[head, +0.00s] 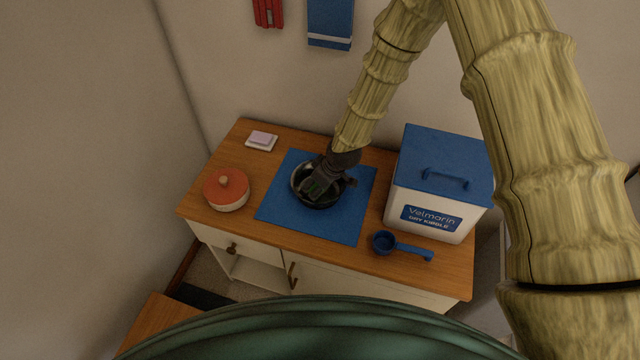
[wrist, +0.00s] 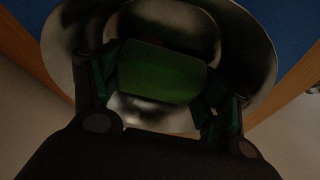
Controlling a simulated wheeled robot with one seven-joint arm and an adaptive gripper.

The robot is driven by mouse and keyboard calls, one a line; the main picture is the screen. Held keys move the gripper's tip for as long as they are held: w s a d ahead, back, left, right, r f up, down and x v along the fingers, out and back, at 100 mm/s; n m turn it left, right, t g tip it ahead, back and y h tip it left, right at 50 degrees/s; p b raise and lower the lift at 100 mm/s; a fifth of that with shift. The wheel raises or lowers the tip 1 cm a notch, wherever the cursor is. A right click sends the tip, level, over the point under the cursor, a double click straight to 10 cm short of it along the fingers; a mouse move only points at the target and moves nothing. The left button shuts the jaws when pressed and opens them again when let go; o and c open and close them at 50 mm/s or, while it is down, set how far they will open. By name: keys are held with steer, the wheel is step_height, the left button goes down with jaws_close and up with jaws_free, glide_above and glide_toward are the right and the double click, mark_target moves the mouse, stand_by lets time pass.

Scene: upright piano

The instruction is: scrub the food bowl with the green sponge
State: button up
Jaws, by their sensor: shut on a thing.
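The food bowl (head: 328,201) is dark and shiny in the head view and stands on a blue mat (head: 348,229) on the wooden cabinet top. Its metal rim and inside also show in the wrist view (wrist: 258,60). My gripper (head: 318,187) reaches down into the bowl. In the wrist view my gripper (wrist: 160,85) is shut on the green sponge (wrist: 160,74), which lies between the two fingers, inside the bowl's outline. Whether the sponge touches the bowl's bottom I cannot tell. In the head view the gripper hides part of the bowl and most of the sponge.
A white bin with a blue lid (head: 440,165) stands to the right of the mat. A blue scoop (head: 400,245) lies in front of it. A red-lidded pot (head: 226,190) stands left, and a small dish with a pinkish block (head: 262,140) lies at the back left.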

steer(key=shift+d, duration=0.6)
steer(key=shift+a+f, duration=0.1)
steer(key=shift+a, duration=0.55)
steer(key=shift+d, duration=0.65)
steer(key=shift+a, duration=0.6)
steer(key=shift+d+r, duration=0.2)
steer(key=shift+d, duration=0.4)
steer(key=shift+a+f, duration=0.15)
steer(key=shift+a, duration=0.5)
steer(key=shift+d+p, duration=0.3)
steer(key=shift+d, duration=0.4)
steer(key=shift+w+r, duration=0.1)
steer(key=shift+r, duration=0.15)
